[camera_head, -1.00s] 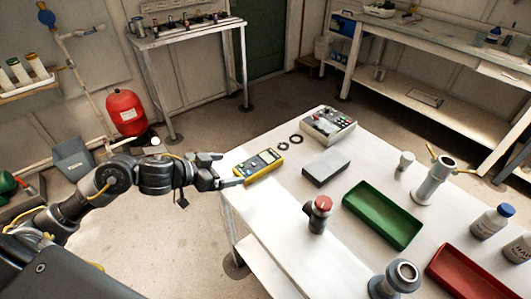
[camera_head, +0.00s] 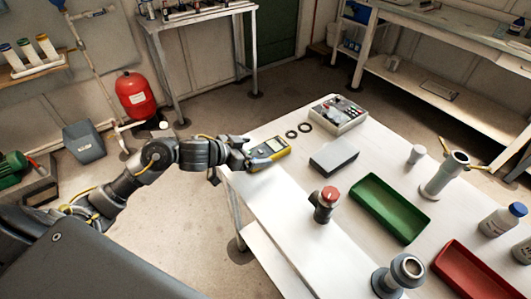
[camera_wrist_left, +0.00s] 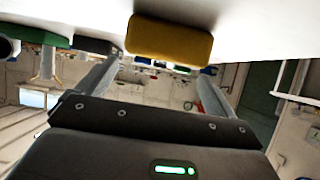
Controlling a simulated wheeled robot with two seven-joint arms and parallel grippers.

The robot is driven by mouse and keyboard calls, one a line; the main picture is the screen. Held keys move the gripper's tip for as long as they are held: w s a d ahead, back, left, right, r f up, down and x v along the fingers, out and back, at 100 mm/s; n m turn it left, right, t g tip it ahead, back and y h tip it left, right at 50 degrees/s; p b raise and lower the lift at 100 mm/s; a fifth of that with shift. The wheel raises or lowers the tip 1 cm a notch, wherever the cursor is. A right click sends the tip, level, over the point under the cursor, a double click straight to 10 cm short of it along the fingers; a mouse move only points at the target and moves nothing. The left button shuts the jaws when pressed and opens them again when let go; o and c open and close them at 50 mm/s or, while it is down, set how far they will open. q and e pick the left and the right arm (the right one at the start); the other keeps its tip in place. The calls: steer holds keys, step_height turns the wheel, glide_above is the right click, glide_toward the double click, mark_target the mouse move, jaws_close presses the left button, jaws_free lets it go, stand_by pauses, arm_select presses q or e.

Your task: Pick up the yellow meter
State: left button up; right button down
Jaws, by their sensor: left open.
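The yellow meter (camera_head: 270,153) lies at the left edge of the white table, its grey face and display up. In the left wrist view its yellow end (camera_wrist_left: 170,38) shows ahead of the fingers, in the space between them. My left gripper (camera_head: 247,154) is open at the meter's left end; its fingers also show spread apart in the left wrist view (camera_wrist_left: 157,72). Nothing is held. From the head view I cannot tell whether a finger touches the meter. My right gripper is not in view.
On the white table (camera_head: 285,206) are a grey box (camera_head: 334,158), two black rings (camera_head: 298,130), a control box (camera_head: 338,114), a red-topped valve (camera_head: 325,203), a green tray (camera_head: 388,208) and a red tray (camera_head: 474,272). Bare tabletop lies in front of the meter.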

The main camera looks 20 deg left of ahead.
mark_target(261, 150)
arm_select(q)
steer(key=x, duration=0.4)
steer(key=shift+d, duration=0.1)
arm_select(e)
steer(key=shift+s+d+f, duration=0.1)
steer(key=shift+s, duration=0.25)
arm_select(q)
steer(key=c, duration=1.2)
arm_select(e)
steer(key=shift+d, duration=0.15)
arm_select(q)
steer(key=shift+r, duration=0.2)
